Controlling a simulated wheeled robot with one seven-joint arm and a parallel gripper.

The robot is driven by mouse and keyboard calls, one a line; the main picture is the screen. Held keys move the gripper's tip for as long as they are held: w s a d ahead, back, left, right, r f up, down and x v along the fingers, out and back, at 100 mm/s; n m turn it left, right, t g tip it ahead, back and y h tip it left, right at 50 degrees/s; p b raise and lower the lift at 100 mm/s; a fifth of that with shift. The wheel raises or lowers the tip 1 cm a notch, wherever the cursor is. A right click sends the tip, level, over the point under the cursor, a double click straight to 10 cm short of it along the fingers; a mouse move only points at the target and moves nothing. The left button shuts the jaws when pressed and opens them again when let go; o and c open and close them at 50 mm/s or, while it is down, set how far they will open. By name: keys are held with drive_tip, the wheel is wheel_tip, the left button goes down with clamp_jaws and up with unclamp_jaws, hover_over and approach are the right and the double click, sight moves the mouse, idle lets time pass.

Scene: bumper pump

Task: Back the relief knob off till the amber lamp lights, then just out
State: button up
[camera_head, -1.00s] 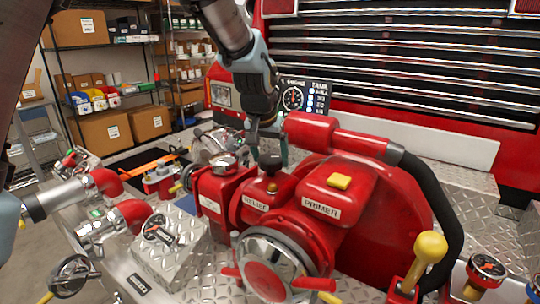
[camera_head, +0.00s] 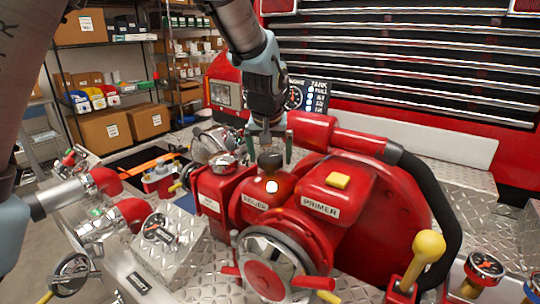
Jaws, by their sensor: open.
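The dark relief knob (camera_head: 270,161) stands on top of the red housing marked RELIEF (camera_head: 255,202). A small round lamp (camera_head: 272,187) on that housing, just in front of the knob, glows bright and looks nearly white. My gripper (camera_head: 269,152) points down above the knob and is open. One finger is on the left of the knob and one on the right, with gaps visible between the fingers and the knob. The fingertips are near the height of the knob's top.
The red PRIMER housing (camera_head: 338,192) with its yellow button is close on the right. A red cylinder and black hose (camera_head: 433,195) run behind it. A yellow-knobbed lever (camera_head: 429,246) stands at front right. Gauge panel (camera_head: 308,95) is partly behind my arm.

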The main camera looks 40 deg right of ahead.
drive_tip(key=b+v, duration=0.3)
drive_tip(key=v, duration=0.7)
drive_tip(key=shift+a+r, duration=0.2)
drive_tip(key=shift+r, duration=0.15)
drive_tip(key=shift+s, duration=0.1)
drive_tip(key=w+a+f+n+y, duration=0.1)
drive_tip(key=w+a+f, duration=0.25)
drive_tip(key=a, duration=0.35)
drive_tip(key=w+a+f+n, duration=0.2)
drive_tip(key=w+a, duration=0.3)
drive_tip(key=a, duration=0.2)
drive_tip(key=w+a+f+n+y, duration=0.1)
drive_tip(key=w+a+f, duration=0.25)
drive_tip(key=a, duration=0.45)
drive_tip(key=s+a+f+n, duration=0.1)
drive_tip(key=a+f, duration=0.1)
drive_tip(key=a, duration=0.6)
drive_tip(key=s+a+f+n+g, duration=0.1)
drive_tip(key=s+a+f+n, duration=0.1)
drive_tip(key=a, duration=0.6)
drive_tip(key=s+a+f+n+y, duration=0.1)
drive_tip(key=a+f, duration=0.3)
drive_tip(key=a, duration=0.4)
drive_tip(key=shift+s, duration=0.45)
drive_tip(key=shift+a, duration=0.1)
